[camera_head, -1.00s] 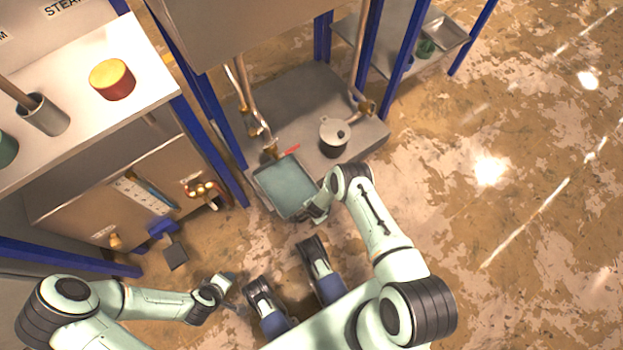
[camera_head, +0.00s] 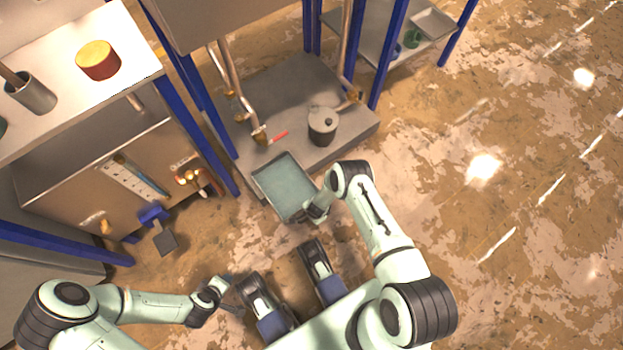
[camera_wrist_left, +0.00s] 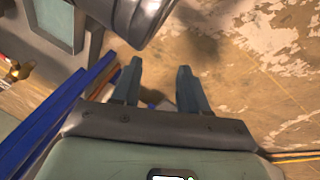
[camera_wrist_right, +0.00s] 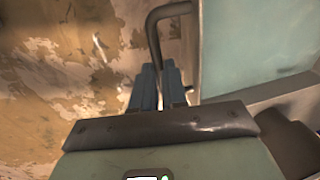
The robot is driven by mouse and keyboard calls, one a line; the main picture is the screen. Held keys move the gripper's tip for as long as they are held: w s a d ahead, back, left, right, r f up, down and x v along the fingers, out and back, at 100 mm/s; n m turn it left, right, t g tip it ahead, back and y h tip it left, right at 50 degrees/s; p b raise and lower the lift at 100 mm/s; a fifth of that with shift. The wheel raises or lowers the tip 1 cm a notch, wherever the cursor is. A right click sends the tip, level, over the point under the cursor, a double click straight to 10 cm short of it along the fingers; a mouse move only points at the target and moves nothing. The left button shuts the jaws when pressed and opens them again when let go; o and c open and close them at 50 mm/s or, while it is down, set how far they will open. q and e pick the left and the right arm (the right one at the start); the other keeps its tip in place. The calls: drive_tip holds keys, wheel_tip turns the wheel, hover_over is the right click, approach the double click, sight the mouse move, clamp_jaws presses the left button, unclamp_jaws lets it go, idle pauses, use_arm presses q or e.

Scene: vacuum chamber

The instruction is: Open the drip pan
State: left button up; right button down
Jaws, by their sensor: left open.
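The drip pan (camera_head: 287,180) is a shallow rectangular tray with a pale teal inside. It sticks out from the front of the low grey platform (camera_head: 285,85), its far end close to the platform edge. My right gripper (camera_head: 311,209) is at the pan's near right side. In the right wrist view the dark bent handle (camera_wrist_right: 154,32) runs down between the close-set fingers of my right gripper (camera_wrist_right: 158,76), beside the teal pan (camera_wrist_right: 245,45). My left gripper (camera_head: 226,289) is low at the left, away from the pan. Its fingers (camera_wrist_left: 157,75) are apart and empty.
A grey lidded pot (camera_head: 322,125) and copper pipes with brass valves stand on the platform. Blue posts (camera_head: 190,95) frame it. A steel cabinet (camera_head: 110,185) is at the left. The floor to the right is open.

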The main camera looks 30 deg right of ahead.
drive_tip(key=c, duration=1.2)
unclamp_jaws()
drive_tip(key=shift+o, duration=0.2)
drive_tip(key=shift+r, duration=0.4)
use_arm(q)
drive_tip(key=s+d+r+g+h+p, duration=0.1)
drive_tip(key=s+d+r+g+p, duration=0.1)
drive_tip(key=s+d+r+p, duration=0.2)
drive_tip(key=s+r+p, duration=0.1)
drive_tip(key=s+r, duration=0.1)
drive_tip(key=s, duration=0.1)
drive_tip(key=shift+s+r+m, duration=0.25)
drive_tip(key=shift+s+m, duration=0.05)
drive_tip(key=shift+s, duration=0.1)
use_arm(e)
wheel_tip(320, 180, up, 12)
drive_tip(key=s, duration=0.2)
drive_tip(key=shift+s+d+r, duration=0.15)
drive_tip(key=shift+s+r, duration=0.05)
use_arm(q)
drive_tip(key=shift+d, duration=0.1)
